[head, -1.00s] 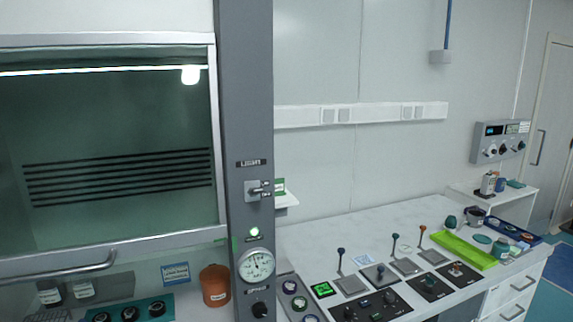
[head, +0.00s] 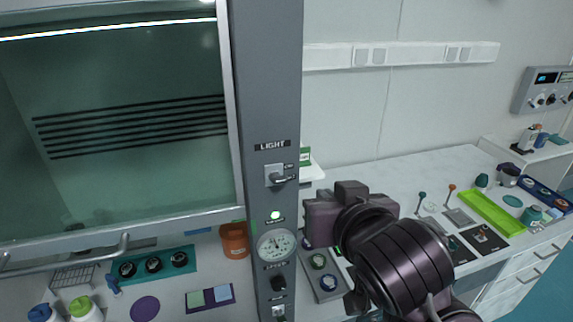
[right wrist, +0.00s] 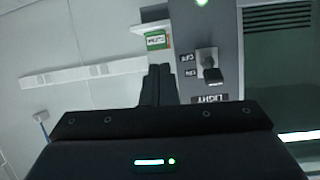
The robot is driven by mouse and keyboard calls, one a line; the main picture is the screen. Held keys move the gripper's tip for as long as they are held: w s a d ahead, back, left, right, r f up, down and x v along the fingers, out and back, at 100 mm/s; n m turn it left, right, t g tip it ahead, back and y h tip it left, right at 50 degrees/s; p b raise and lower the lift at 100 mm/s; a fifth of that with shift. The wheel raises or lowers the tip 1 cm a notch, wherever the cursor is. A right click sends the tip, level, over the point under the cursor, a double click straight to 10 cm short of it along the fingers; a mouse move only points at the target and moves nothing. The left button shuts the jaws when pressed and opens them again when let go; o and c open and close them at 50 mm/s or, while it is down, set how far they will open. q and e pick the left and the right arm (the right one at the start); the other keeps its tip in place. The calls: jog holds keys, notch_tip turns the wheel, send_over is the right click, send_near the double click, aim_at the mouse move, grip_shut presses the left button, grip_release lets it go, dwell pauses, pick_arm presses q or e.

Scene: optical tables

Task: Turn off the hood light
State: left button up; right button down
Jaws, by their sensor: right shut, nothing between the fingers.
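The light switch (head: 277,177) is a small lever on a pale plate, under a "LIGHT" label (head: 272,146) on the grey hood post. Its lever points to the right. A lit strip lamp (head: 110,31) shows at the top of the hood. My right gripper (head: 312,215) is right of the post, lower than the switch and apart from it; its fingertips are hard to make out in the head view. In the right wrist view its dark fingers (right wrist: 160,84) are together and empty, with the switch (right wrist: 210,70) beside them, upside down. My left gripper is out of view.
A lit green indicator (head: 275,215), a round gauge (head: 276,245) and a dark knob (head: 279,282) sit below the switch. A small shelf (head: 311,170) sticks out right of the post. Control panels and a green tray (head: 490,212) lie on the right bench.

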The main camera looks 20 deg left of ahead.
jog(key=s+a+r+n+y, duration=0.1)
jog(key=s+a+r, duration=0.1)
jog(key=s+r, duration=0.4)
jog(key=r+t+y, duration=0.1)
send_over(279, 180)
jog(key=shift+w+a+r+n, duration=0.1)
jog(key=shift+w+r+n, duration=0.05)
jog(key=shift+w+n, duration=0.25)
jog(key=f, duration=0.1)
jog(key=b, duration=0.1)
jog(key=f+b, duration=0.1)
jog(key=shift+s+d+f, duration=0.25)
jog(key=shift+s+f, duration=0.1)
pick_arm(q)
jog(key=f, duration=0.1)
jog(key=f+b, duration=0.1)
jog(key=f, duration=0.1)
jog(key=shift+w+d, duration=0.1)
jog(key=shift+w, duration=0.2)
pick_arm(e)
jog(key=shift+s+d+f, duration=0.35)
jog(key=shift+s, duration=0.1)
jog(key=shift+f, duration=0.1)
